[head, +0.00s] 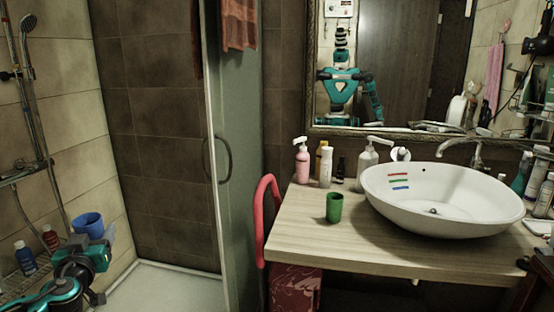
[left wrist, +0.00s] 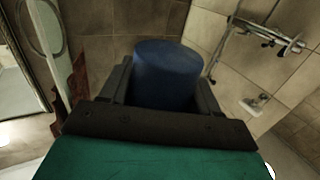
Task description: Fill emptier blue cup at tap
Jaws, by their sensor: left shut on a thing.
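A blue cup (head: 88,224) is at the left in the head view, in front of the shower wall. My left gripper (head: 92,240) is shut on it. In the left wrist view the blue cup (left wrist: 167,72) sits between the two dark fingers of the gripper (left wrist: 168,100). The inside of the cup and any water in it are hidden. The tap (head: 477,146) stands behind the white basin (head: 440,222) at the right, far from the cup. A green cup (head: 334,207) stands upright on the wooden counter (head: 330,240). My right gripper is not in view.
A glass shower door (head: 240,150) and a red folded chair (head: 266,215) stand between my left gripper and the counter. Soap bottles (head: 302,160) line the counter's back. Red, green and blue stripes (head: 399,181) mark the basin's inside. A shower rack with bottles (head: 26,258) is at left.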

